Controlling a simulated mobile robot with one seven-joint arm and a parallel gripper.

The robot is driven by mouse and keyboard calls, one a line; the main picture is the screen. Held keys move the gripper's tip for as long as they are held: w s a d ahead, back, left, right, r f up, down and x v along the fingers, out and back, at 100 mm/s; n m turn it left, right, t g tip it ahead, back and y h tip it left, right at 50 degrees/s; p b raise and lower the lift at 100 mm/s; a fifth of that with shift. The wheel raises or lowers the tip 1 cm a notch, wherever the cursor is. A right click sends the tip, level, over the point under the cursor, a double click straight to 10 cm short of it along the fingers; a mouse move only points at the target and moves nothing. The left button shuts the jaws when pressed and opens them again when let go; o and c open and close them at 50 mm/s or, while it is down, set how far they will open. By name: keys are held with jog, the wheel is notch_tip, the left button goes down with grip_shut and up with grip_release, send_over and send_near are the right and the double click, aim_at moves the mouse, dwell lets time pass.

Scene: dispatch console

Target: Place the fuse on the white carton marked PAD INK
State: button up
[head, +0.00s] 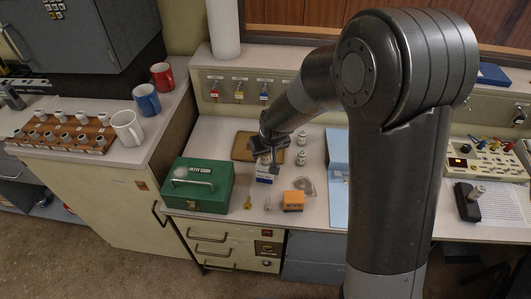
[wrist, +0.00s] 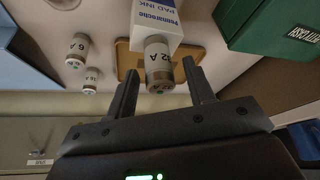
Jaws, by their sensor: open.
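The fuse (wrist: 158,62), a pale cylinder marked 32 A with a grey cap, appears to stand upright on the white carton (wrist: 150,15) marked PAD INK; it looks inverted in the wrist view. The carton (head: 264,179) also shows in the head view, white and blue, below my gripper (head: 268,148). My gripper is open. In the wrist view its two fingers (wrist: 163,92) lie one on each side of the fuse, with gaps visible. The exact contact between fuse and carton is hard to see.
A brown tray (head: 242,147) lies behind the carton. The green cash box (head: 199,184) stands left, an orange box (head: 293,201) in front. More fuses (head: 301,158) stand to the right, near a blue folder (head: 338,180). Mugs and a wooden rack (head: 68,133) are on the left counter.

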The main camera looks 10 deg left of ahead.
jog(key=v, duration=1.1)
jog(key=shift+r, duration=0.15)
jog(key=shift+s+d, duration=0.1)
jog(key=shift+d, duration=0.05)
jog(key=s+d+r+m+h, duration=0.1)
jog(key=s+d+r+m, duration=0.1)
jog(key=s+d+r, duration=0.4)
jog(key=s+d+r+m+t+h, duration=0.1)
jog(key=s+d+r+m, duration=0.2)
jog(key=s+d, duration=1)
notch_tip(320, 180, up, 3)
jog(key=shift+s+d+r+t, duration=0.15)
jog(key=shift+s+d+t, duration=0.2)
jog(key=shift+s, duration=0.6)
